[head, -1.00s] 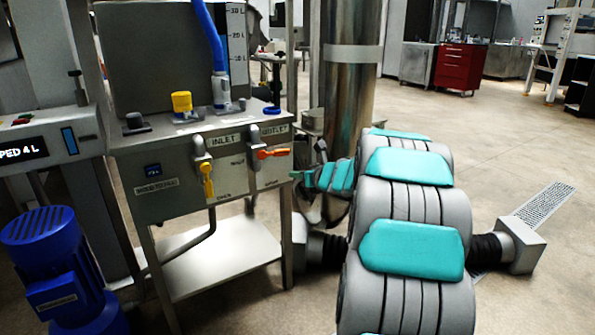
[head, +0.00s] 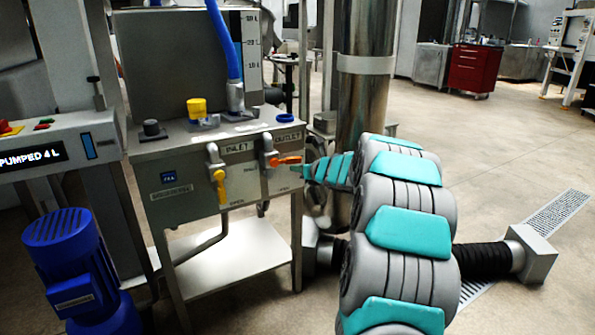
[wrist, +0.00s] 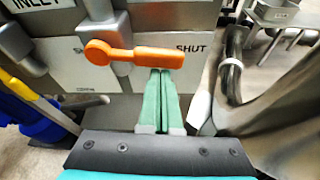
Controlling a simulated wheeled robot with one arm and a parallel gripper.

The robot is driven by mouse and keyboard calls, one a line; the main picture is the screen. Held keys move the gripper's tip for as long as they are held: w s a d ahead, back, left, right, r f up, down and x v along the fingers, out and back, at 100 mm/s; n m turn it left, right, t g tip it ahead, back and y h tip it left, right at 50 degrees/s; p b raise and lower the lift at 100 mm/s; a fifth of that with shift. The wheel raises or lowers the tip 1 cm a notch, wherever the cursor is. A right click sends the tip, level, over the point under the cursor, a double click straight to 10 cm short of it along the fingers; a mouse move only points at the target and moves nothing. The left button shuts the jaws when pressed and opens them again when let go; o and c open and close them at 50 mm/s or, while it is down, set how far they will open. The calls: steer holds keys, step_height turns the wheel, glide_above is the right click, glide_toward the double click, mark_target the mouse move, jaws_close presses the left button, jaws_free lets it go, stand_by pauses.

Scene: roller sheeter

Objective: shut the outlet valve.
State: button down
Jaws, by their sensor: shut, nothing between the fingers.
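The outlet valve has an orange handle (head: 287,160) on the grey panel under the OUTLET label. The handle lies level, with its free end pointing right. In the wrist view the orange handle (wrist: 145,56) runs from its round hub at left toward the printed word SHUT (wrist: 192,48). My gripper (wrist: 160,74) has its green fingers pressed together and empty, with the tips just below the handle's free end. I cannot tell whether they touch it. In the head view my gripper (head: 308,171) is right of the handle, small and partly hidden by my arm.
The yellow inlet valve handle (head: 221,187) hangs down, left of the orange one. A steel column (head: 362,100) stands close on the right. A blue motor (head: 70,260) is at lower left. A display (head: 30,158) reads PUMPED 4 L. Open floor lies at right.

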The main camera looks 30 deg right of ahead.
steer(key=shift+d+b, duration=0.15)
steer(key=shift+b, duration=0.25)
steer(key=b, duration=0.2)
steer(key=r+b, duration=0.1)
steer(key=b, duration=0.1)
steer(key=shift+d+r+n, duration=0.2)
steer(key=shift+d+n, duration=0.1)
steer(key=shift+a+b, duration=0.1)
steer(key=shift+b, duration=0.2)
steer(key=shift+a+b, duration=0.15)
steer(key=shift+b, duration=0.5)
